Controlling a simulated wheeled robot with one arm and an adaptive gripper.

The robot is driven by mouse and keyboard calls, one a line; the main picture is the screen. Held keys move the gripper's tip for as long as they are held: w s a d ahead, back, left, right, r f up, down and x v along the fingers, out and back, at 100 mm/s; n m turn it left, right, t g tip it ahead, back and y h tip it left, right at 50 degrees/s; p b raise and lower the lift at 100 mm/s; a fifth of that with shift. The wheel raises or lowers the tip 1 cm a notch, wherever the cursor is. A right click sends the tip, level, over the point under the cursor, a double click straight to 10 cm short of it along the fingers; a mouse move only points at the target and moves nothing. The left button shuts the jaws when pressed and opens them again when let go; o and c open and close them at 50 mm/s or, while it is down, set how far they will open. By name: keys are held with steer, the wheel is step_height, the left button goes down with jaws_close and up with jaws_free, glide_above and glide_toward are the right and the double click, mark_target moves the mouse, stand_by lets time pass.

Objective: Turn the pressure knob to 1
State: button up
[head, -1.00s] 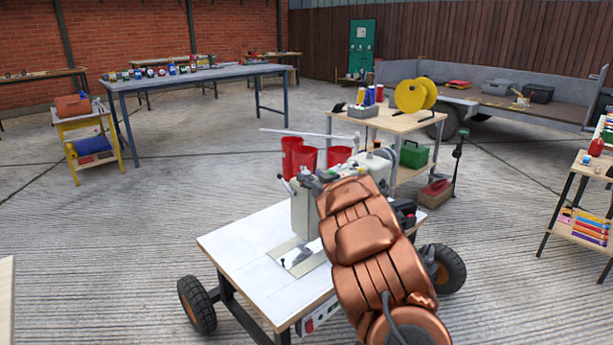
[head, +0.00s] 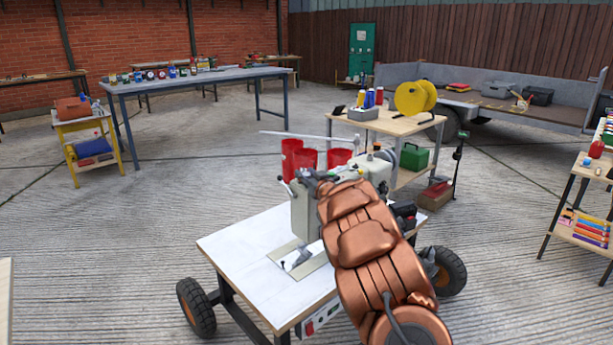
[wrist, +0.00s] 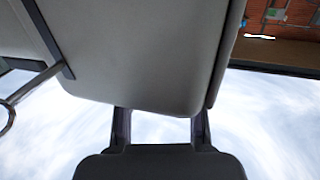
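The sewing machine (head: 302,210), with a pale body, stands on a white-topped wheeled table (head: 240,245). I cannot make out the pressure knob or its scale in either view. My gripper (head: 312,178) is at the top of the machine's left end in the head view, small and partly covered by my copper-coloured arm. In the wrist view, a grey machine body (wrist: 150,60) fills the upper middle. The two dark fingers of my gripper (wrist: 161,125) stand apart below it. Their tips are hidden at its edge, and nothing shows between the visible parts.
A thin pale rod (head: 310,135) extends above the machine. Red bins (head: 305,158) stand behind it. A wooden table (head: 400,122) with spools and a yellow reel (head: 415,97) is further back. A shelf (head: 590,185) stands at right.

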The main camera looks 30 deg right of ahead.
jaws_close()
steer(key=y+p, duration=0.1)
steer(key=p, duration=0.2)
steer(key=shift+r+n, duration=0.25)
steer(key=shift+n, duration=0.05)
steer(key=shift+d+y+p, duration=0.1)
steer(key=shift+y+p, duration=0.2)
steer(key=shift+p, duration=0.45)
steer(key=n+y+p, duration=0.1)
steer(key=p, duration=0.3)
steer(key=shift+r+y, duration=0.1)
steer(key=shift+y, duration=0.3)
steer(key=n+y+p, duration=0.2)
steer(key=y+p, duration=0.1)
steer(key=p, duration=0.2)
steer(key=shift+f+n+g+y+p, duration=0.15)
steer(key=shift+n+g+y+p, duration=0.15)
steer(key=shift+n+y+p, duration=0.35)
steer(key=shift+f+n+g+y+p, duration=0.15)
steer(key=shift+n+g+y+p, duration=0.25)
steer(key=shift+y+p, duration=0.35)
steer(key=shift+n, duration=0.25)
